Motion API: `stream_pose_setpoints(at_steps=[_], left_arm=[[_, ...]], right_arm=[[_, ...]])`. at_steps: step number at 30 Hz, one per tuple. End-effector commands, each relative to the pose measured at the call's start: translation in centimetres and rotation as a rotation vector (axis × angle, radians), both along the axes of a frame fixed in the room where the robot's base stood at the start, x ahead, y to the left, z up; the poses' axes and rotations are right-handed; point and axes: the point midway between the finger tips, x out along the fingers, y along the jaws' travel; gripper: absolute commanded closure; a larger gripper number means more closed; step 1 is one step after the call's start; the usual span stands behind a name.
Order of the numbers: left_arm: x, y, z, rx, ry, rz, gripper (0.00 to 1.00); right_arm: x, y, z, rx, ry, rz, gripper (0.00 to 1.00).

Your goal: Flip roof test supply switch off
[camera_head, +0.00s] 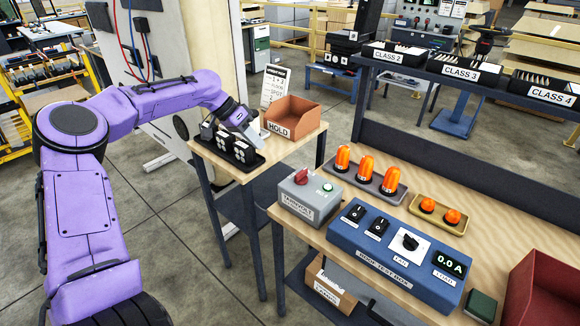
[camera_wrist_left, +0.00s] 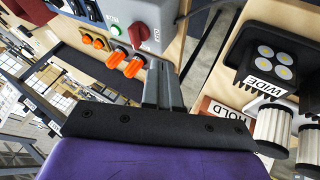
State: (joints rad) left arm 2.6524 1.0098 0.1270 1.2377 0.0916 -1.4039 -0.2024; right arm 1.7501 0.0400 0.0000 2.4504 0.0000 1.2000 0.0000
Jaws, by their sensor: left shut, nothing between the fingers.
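A grey supply box (camera_head: 311,194) with a red switch knob (camera_head: 301,176) and a lit green lamp (camera_head: 327,187) stands at the left end of the workbench. Its front label is too small to read surely. The box also shows at the top of the left wrist view (camera_wrist_left: 158,14), with its red knob (camera_wrist_left: 138,32). The blue roof test box (camera_head: 393,262) has two black switches, a dial and a display reading 0.0 A. My left gripper (camera_head: 254,133) is shut and empty above the small side table, left of and apart from the grey box. My right gripper is out of view.
The side table (camera_head: 202,152) holds black work lamps (camera_head: 228,148) and a brown HOLD bin (camera_head: 292,115), close to my left gripper. Orange beacons (camera_head: 366,167) stand on a tray behind the grey box. A gap separates side table and workbench. A red bin (camera_head: 541,290) is at right.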

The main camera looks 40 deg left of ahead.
Motion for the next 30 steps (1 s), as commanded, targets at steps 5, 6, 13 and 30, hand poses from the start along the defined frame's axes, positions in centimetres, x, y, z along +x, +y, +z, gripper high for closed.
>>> stream_pose_setpoints(at_steps=[5,6,13,30], left_arm=[[0.2,-0.4,-0.6,0.0,0.003,-0.001,1.0],[0.4,-0.6,-1.0,-0.001,0.005,-0.001,1.0],[1.9,-3.0,-4.7,0.0,0.007,-0.001,1.0],[3.1,-9.0,-7.9,0.001,0.0,0.0,1.0]], right_arm=[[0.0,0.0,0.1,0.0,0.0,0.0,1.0],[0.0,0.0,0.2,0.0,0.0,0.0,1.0],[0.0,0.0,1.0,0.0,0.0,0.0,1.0],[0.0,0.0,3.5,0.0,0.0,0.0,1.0]])
